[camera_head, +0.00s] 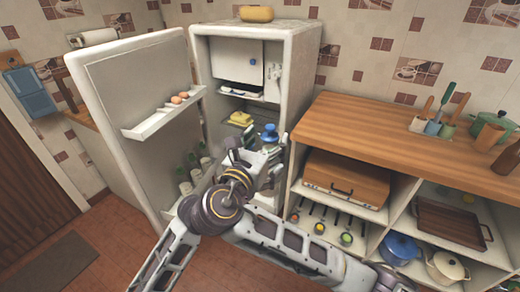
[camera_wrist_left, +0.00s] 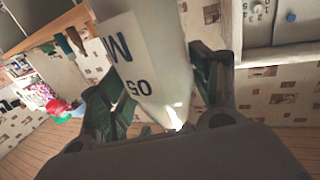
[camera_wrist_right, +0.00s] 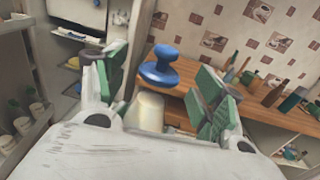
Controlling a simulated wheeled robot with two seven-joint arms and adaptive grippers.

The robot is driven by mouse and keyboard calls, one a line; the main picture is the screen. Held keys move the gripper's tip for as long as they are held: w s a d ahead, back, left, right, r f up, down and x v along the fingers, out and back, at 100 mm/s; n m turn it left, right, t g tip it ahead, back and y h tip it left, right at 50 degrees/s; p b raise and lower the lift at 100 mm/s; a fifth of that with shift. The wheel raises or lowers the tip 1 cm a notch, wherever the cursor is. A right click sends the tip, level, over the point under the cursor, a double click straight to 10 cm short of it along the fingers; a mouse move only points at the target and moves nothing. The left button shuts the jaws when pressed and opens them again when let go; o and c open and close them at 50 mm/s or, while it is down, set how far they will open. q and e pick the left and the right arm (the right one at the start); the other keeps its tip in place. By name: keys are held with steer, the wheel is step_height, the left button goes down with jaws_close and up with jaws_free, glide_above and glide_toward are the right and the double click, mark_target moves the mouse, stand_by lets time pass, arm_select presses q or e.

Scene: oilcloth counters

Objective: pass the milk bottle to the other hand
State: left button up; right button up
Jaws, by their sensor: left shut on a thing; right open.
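The milk bottle is white with a blue knob-like cap (camera_head: 269,133). In the left wrist view its white body (camera_wrist_left: 150,60) with dark lettering sits between the fingers of my left gripper (camera_wrist_left: 160,82), which is shut on it. In the right wrist view the blue cap (camera_wrist_right: 158,66) and pale neck stand between the spread fingers of my right gripper (camera_wrist_right: 156,85). My right gripper (camera_head: 258,160) is open around the bottle's top end; I cannot tell whether a finger touches it. In the head view the arms hide most of the bottle and my left gripper.
An open fridge (camera_head: 303,60) stands behind the grippers, its door (camera_head: 130,85) swung to the left with eggs and bottles on its racks. A wooden counter (camera_head: 400,130) with shelves of pots and utensils is on the right. Floor shows at lower left.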

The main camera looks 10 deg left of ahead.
arm_select(q)
steer(key=shift+r, duration=0.15)
arm_select(e)
steer(key=shift+x, duration=1.5)
jaws_close()
arm_select(q)
steer(key=o, duration=1.8)
arm_select(e)
steer(key=shift+r, duration=0.1)
arm_select(q)
steer(key=shift+s+a, duration=0.1)
steer(key=shift+s, duration=0.05)
steer(key=v, duration=1.1)
steer(key=shift+a, duration=0.2)
steer(key=shift+s, duration=0.2)
